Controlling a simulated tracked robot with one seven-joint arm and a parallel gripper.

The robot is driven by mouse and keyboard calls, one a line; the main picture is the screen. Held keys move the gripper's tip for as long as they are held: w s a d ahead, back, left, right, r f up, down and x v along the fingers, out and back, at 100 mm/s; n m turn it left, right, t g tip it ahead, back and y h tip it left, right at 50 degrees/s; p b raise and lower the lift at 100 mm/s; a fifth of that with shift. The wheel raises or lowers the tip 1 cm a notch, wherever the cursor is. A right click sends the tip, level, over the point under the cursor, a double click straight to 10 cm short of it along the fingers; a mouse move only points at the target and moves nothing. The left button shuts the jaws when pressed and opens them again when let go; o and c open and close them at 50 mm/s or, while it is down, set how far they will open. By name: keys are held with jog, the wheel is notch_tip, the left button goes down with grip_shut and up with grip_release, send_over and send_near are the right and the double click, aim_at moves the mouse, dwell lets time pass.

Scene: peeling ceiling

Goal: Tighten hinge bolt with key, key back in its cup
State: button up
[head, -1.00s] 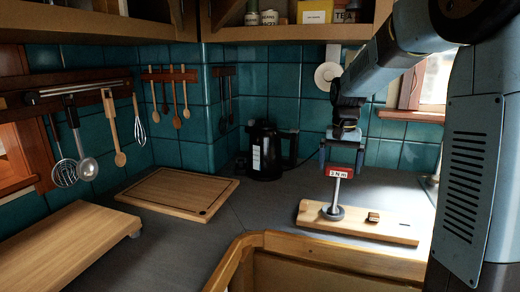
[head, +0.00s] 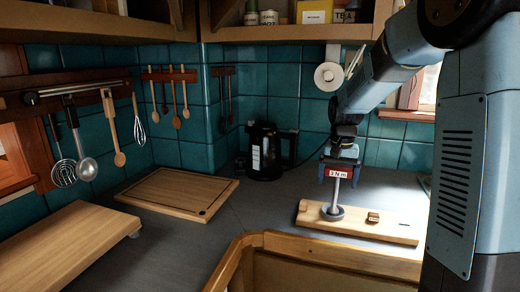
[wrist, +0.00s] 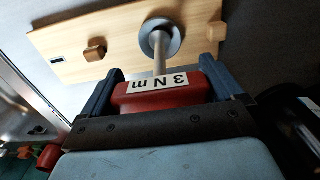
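The key has a red handle (head: 339,172) marked "3 N m" and a grey shaft. It stands upright with its foot in the round dark grey cup (head: 333,213) on a wooden board (head: 390,231). My gripper (head: 340,176) points down over the key, one blue finger on each side of the handle. The wrist view shows the red handle (wrist: 160,98) between the fingers (wrist: 158,82), very close to both; the fingers stay spread and firm contact cannot be seen. A small brown block (head: 373,217) and a dark slot (head: 404,224) are on the board. I cannot make out the hinge bolt.
A black kettle (head: 264,152) stands behind and left of the board. Two cutting boards (head: 178,192) (head: 70,240) lie on the left counter. A wooden-edged recess (head: 300,244) is in front. Utensils hang on the tiled wall.

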aim_at(338, 168)
jog(key=c, duration=0.9)
jog(key=shift+r, duration=2.8)
